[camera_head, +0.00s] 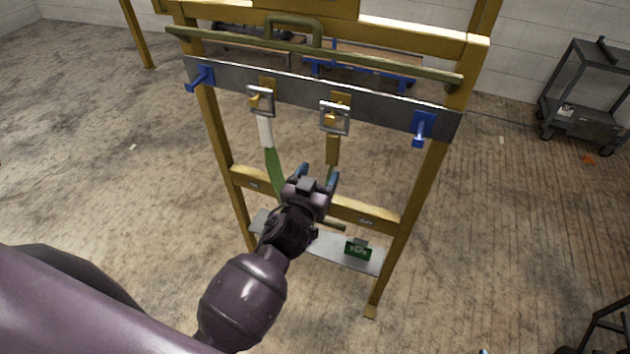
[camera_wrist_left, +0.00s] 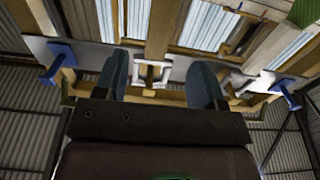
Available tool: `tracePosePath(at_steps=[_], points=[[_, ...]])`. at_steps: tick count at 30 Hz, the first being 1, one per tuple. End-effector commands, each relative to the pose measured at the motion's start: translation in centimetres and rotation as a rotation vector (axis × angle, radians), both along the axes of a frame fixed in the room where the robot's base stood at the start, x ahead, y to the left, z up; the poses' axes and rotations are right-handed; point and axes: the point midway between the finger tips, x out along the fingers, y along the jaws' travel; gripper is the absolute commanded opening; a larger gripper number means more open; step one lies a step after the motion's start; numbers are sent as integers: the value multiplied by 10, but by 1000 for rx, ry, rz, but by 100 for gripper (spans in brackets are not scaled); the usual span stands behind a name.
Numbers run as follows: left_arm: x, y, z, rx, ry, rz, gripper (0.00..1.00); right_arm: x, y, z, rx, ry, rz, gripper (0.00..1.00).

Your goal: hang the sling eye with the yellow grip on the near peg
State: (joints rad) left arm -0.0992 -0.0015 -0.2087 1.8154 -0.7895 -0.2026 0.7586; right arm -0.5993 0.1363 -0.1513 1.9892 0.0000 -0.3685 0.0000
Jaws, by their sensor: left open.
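The sling eye with the yellow grip is a square metal frame (camera_head: 335,118) at the right of the rack's middle, with a dull yellow grip (camera_head: 332,150) hanging below it. It sits at a yellow holder on the grey crossbar. My left gripper (camera_head: 319,178) is open, just below that grip; the wrist hides what lies lower. In the left wrist view, a square metal frame (camera_wrist_left: 152,73) shows between the open fingers (camera_wrist_left: 160,82). Blue pegs stand at the crossbar's left end (camera_head: 201,78) and right end (camera_head: 423,126); I cannot tell which is the near one. My right gripper is out of view.
A second metal eye (camera_head: 261,101) with a white grip (camera_head: 265,131) and green strap hangs to the left. The yellow rack (camera_head: 402,215) has a green-handled bar (camera_head: 390,67) above and a low shelf with a green box (camera_head: 358,250). Open floor lies around it.

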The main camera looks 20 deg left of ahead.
Motion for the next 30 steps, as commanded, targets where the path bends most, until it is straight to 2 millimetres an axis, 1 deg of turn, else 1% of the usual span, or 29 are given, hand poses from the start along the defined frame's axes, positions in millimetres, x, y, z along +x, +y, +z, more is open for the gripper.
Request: tracePosePath(at_steps=[4,11,24,30], points=[[10,0,-1,1,1,0,64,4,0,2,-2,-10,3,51],[25,-1,-1,0,1,0,64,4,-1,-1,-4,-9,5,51],[53,-2,-1,0,1,1,64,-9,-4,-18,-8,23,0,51],[66,-2,0,0,0,1,64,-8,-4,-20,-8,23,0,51]])
